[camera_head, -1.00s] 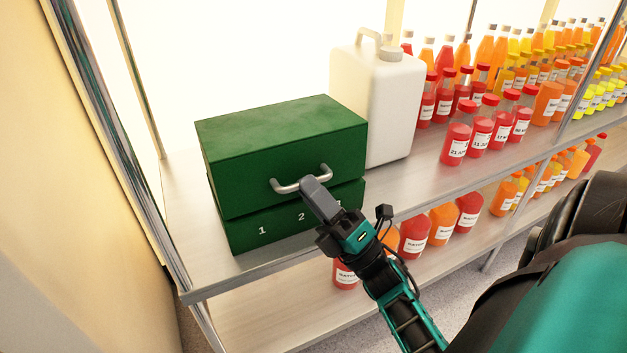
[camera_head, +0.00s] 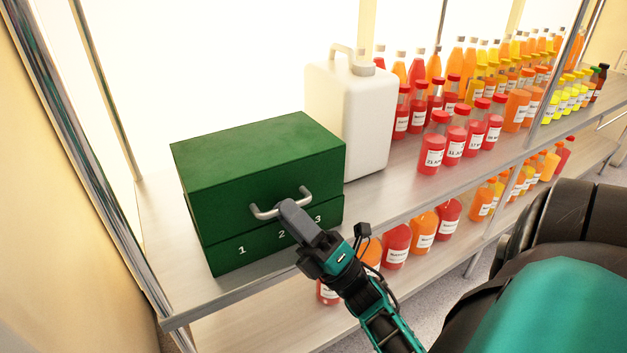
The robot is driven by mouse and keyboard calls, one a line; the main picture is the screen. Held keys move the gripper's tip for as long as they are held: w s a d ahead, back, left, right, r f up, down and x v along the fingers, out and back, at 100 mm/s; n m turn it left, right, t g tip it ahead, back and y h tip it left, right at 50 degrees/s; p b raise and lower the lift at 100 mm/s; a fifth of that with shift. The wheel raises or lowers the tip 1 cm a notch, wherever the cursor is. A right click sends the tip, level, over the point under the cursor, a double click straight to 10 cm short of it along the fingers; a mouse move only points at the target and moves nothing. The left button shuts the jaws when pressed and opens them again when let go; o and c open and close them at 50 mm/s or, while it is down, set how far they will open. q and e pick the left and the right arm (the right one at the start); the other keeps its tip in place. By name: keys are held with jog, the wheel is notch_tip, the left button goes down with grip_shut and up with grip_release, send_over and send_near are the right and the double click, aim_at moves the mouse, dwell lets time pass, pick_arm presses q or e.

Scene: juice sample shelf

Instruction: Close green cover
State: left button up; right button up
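The green cover (camera_head: 235,190) is the upper part of a green box at the left of the shelf. It sits level, down on the lower green box part (camera_head: 225,258), which bears the white numbers 1, 2 and 3. A silver handle (camera_head: 262,212) is on the cover's front. My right gripper (camera_head: 290,208) reaches in from the lower right, with its grey fingertips in front of the handle's bar. The fingers overlap in this view, so I cannot tell whether they are open, shut or holding the bar. My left gripper is not in view.
A white canister (camera_head: 365,130) stands just right of the box. Several red, orange and yellow bottles (camera_head: 432,157) fill the shelf (camera_head: 405,190) to the right, with more on the lower shelf. A metal post (camera_head: 80,150) rises at the left.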

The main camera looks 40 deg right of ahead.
jog(key=v, duration=1.2)
jog(key=shift+s+f, duration=0.2)
jog(key=shift+s, duration=0.05)
jog(key=shift+d, duration=0.15)
